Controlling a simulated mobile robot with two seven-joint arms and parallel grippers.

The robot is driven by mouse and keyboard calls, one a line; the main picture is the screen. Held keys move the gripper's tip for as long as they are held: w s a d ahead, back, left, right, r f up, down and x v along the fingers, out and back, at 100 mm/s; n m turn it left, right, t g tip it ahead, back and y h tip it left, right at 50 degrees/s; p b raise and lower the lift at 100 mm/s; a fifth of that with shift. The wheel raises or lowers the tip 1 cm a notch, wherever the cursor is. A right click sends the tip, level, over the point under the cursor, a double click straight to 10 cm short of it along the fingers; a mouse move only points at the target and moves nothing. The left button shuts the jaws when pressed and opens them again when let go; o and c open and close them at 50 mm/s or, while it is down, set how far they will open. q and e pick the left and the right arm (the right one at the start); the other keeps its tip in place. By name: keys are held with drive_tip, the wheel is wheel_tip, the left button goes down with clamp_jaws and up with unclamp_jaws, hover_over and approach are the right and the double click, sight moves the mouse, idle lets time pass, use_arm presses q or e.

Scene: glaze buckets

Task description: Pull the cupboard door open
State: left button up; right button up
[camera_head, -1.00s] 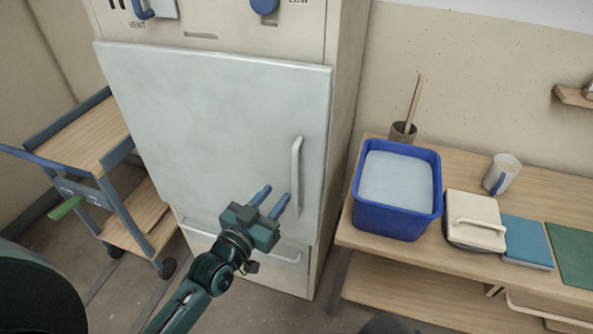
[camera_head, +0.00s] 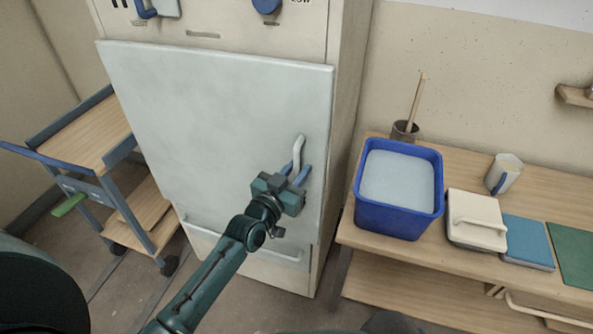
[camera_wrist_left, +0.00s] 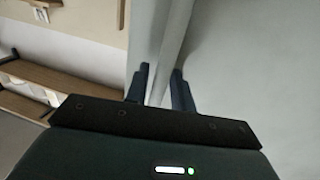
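The cupboard door (camera_head: 210,120) is a large pale grey panel, and it looks closed. Its upright pale handle (camera_head: 298,148) is near the door's right edge; it also shows in the left wrist view (camera_wrist_left: 174,35). My left gripper (camera_head: 296,171) is at the lower part of the handle. In the left wrist view, its two blue fingers (camera_wrist_left: 160,80) stand apart, one on each side of the handle. I see no clear grip on it. The gripper hides the handle's lower end. My right gripper is not in view.
A wooden bench (camera_head: 375,265) stands right of the cupboard, with a blue bucket (camera_head: 400,222), a white-handled block (camera_head: 475,222) and a mug (camera_head: 504,172). A trolley (camera_head: 85,140) stands on the left. A lower drawer handle (camera_head: 270,252) is below the door.

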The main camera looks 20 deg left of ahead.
use_arm(q)
clamp_jaws()
drive_tip(key=shift+s, duration=0.1)
